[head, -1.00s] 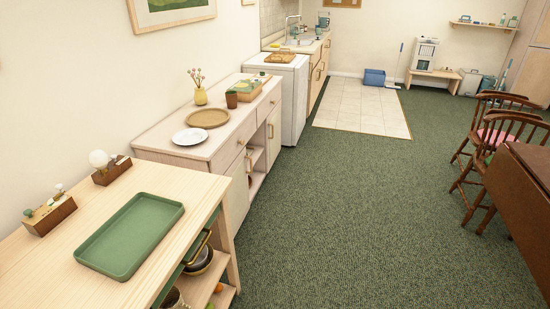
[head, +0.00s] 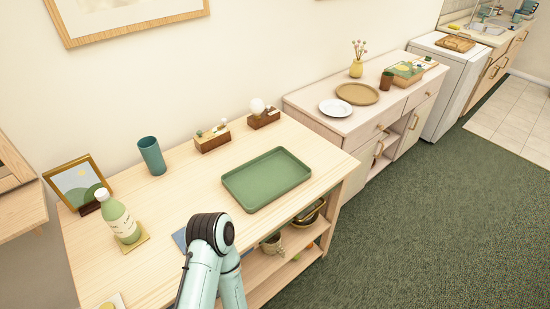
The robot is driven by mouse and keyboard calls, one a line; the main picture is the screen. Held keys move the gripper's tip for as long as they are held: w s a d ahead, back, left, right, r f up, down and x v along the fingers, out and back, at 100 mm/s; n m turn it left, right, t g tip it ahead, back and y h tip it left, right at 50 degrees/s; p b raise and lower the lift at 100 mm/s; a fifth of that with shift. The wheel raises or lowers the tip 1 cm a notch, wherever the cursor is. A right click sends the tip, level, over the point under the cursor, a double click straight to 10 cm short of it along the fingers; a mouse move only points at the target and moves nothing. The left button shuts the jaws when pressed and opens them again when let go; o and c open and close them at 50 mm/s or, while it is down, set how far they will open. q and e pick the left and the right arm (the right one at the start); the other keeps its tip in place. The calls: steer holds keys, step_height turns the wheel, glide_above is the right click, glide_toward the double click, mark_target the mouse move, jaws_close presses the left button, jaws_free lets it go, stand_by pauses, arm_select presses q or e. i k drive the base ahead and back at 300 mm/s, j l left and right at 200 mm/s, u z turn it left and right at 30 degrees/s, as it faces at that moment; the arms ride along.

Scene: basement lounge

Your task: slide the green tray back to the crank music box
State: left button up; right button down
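The green tray (head: 267,180) is rectangular with a low raised rim and looks empty. It lies flat on the light wooden table near its right front edge. Behind it, by the wall, stands a small wooden box with little figures on top (head: 212,138), which looks like the crank music box, though I make out no crank. To its right is another wooden box with a white globe (head: 263,118). A gap of bare tabletop lies between both boxes and the tray. One bent pale teal arm of mine rises at the bottom, left of the tray. Neither gripper shows.
A teal cup (head: 152,156), a framed picture (head: 77,182) and a green bottle (head: 120,217) on a mat stand on the table's left. A blue flat thing (head: 181,239) is partly behind my arm. A sideboard with a white plate (head: 335,107) adjoins on the right.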

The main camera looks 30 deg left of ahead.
mark_target(256, 184)
steer(key=u, duration=1.1)
steer(key=i+l, duration=0.2)
steer(key=l, duration=0.15)
steer(key=i+l+u, duration=0.15)
steer(key=l+u, duration=0.25)
steer(key=i+l+u, duration=0.1)
steer(key=l+u, duration=0.3)
steer(key=j, duration=0.1)
